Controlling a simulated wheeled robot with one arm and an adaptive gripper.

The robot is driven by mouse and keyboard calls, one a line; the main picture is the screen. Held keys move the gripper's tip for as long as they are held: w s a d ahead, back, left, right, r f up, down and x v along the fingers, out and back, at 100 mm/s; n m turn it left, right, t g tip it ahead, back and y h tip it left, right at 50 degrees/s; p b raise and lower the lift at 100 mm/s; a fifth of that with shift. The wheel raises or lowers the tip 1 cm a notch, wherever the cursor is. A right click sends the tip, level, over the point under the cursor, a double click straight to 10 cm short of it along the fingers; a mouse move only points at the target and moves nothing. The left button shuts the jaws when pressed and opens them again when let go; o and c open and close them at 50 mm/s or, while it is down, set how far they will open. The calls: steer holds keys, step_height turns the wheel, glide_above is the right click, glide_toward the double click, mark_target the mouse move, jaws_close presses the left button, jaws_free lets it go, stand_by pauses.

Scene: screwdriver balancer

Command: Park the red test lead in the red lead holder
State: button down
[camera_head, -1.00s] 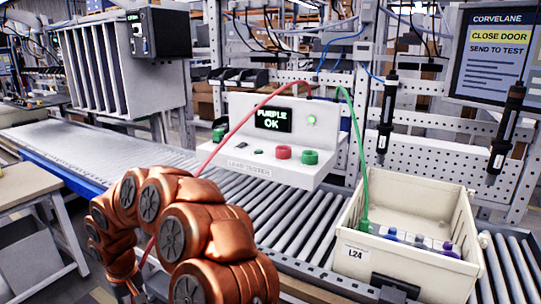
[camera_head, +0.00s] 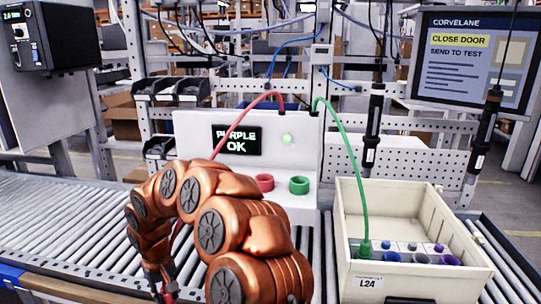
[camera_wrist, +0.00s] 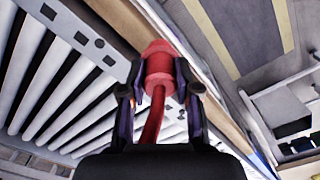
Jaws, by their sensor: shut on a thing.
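My gripper (camera_wrist: 158,90) is shut on the red test lead's plug (camera_wrist: 157,66), and the red cable trails back between the fingers. In the head view my gripper (camera_head: 166,292) is low at the left, mostly hidden by my copper arm. The red cable (camera_head: 240,116) arches from the top of the white lead tester (camera_head: 190,130) and passes behind my arm. The red lead holder (camera_head: 264,183), a red ring, stands on the tester's front ledge, apart from my gripper. The tester's screen (camera_head: 237,140) reads "PURPLE OK", and a green light is lit.
A green holder (camera_head: 299,185) stands just right of the red one. The green lead (camera_head: 351,158) runs into the cream crate (camera_head: 437,283) marked L24, which holds coloured terminals. Two screwdrivers (camera_head: 373,130) (camera_head: 486,130) hang at the right. The roller conveyor (camera_head: 60,215) is clear at the left.

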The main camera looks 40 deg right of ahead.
step_height(320, 180, up, 11)
steer(key=p, duration=0.9)
steer(key=shift+d, duration=0.15)
steer(key=shift+s, duration=0.1)
